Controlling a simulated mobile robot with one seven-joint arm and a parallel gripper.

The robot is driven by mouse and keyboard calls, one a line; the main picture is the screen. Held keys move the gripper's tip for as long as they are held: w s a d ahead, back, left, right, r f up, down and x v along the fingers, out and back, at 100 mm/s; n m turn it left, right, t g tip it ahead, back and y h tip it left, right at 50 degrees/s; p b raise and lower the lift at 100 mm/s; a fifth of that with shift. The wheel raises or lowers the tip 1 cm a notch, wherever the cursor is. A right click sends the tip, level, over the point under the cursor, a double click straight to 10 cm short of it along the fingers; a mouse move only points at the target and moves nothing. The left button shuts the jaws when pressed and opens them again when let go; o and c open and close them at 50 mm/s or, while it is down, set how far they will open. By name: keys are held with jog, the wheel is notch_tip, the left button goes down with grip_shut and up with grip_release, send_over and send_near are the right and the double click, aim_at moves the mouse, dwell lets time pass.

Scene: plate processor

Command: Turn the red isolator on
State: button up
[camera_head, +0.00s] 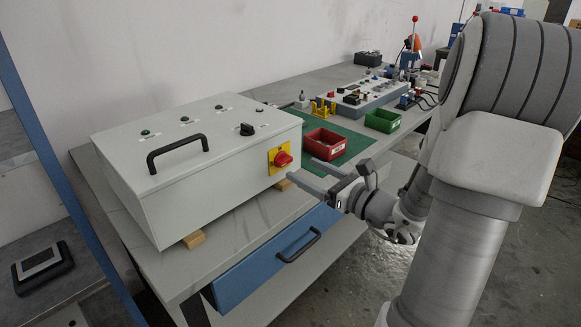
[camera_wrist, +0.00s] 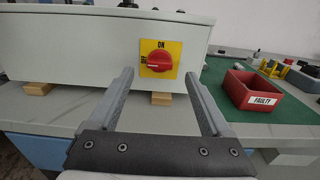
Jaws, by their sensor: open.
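The red isolator (camera_head: 282,158) is a red rotary knob on a yellow plate on the front face of a grey box (camera_head: 200,200). In the wrist view the isolator (camera_wrist: 159,61) faces me, with "ON" marked at the top of its plate. Its handle lies about level, pointing left toward a small mark too small to read. My gripper (camera_head: 307,170) is open and empty, apart from the knob. In the wrist view my fingers (camera_wrist: 161,82) stand to the left and right of the knob, with the knob centred beyond them.
The box has a black handle (camera_head: 177,153), a black selector (camera_head: 247,129) and green lamps on top, and rests on wooden blocks (camera_head: 193,240). A red bin (camera_wrist: 262,97) labelled "FAULTY" and a green bin (camera_head: 382,121) stand to the right. A blue drawer (camera_head: 270,263) is below.

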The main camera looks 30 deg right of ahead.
aim_at(287, 161)
jog(key=b+x, duration=0.1)
jog(key=x, duration=0.4)
jog(key=shift+w+a, duration=0.15)
jog(key=shift+w, duration=0.2)
grip_shut()
